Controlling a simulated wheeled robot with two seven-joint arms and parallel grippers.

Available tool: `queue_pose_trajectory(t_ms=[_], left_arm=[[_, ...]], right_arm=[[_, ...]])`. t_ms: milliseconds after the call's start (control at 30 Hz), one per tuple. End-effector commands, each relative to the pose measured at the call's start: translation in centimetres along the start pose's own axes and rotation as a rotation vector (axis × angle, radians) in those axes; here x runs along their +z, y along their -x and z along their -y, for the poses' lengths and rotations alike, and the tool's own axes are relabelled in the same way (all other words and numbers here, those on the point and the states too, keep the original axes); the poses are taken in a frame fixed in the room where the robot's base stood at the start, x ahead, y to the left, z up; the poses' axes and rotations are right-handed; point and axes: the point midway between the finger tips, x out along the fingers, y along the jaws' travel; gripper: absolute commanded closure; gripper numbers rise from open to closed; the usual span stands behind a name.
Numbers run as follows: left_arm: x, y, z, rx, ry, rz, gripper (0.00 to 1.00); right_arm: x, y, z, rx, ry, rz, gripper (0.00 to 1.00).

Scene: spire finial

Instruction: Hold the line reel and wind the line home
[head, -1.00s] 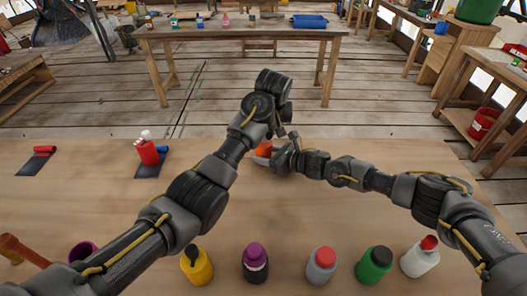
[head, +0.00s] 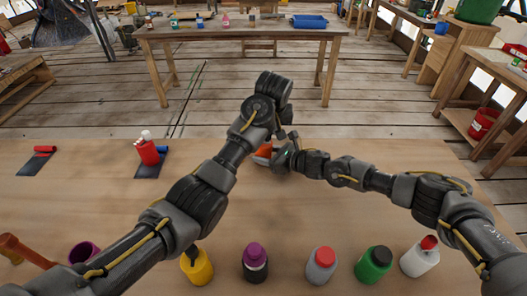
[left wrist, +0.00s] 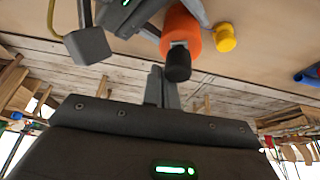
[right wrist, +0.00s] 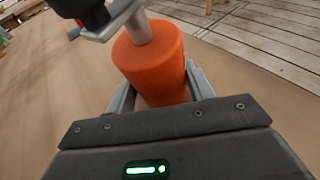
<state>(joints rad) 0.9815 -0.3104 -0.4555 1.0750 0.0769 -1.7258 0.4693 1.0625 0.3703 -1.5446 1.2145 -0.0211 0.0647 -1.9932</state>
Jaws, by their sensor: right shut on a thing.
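The line reel looks like an orange cylinder (head: 264,151), mostly hidden behind my arms in the head view. My right gripper (right wrist: 160,88) is shut around its orange body (right wrist: 150,62), with one finger on each side. A grey shaft comes out of the reel's end in the right wrist view. In the left wrist view the orange body (left wrist: 182,28) carries a black end piece (left wrist: 178,65). My left gripper (left wrist: 163,85) has its fingers close together beside this black piece. Whether they touch or grip it is unclear.
A yellow piece (left wrist: 223,38) is beside the reel in the left wrist view. Several bottles, including a green one (head: 373,269), stand along the near table edge. A red bottle (head: 148,152) stands on a dark mat at the left. The table's middle left is clear.

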Motion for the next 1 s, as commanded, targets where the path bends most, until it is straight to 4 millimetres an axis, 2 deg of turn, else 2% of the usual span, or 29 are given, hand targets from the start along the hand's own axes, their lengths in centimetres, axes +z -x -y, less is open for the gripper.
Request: queue_pose_trajectory(t_ms=[1000], left_arm=[[0.98, 0.23, 0.31, -0.001, -0.001, 0.005, 1.00]], right_arm=[[-0.05, 0.09, 0.25, -0.006, -0.001, -0.001, 0.59]])
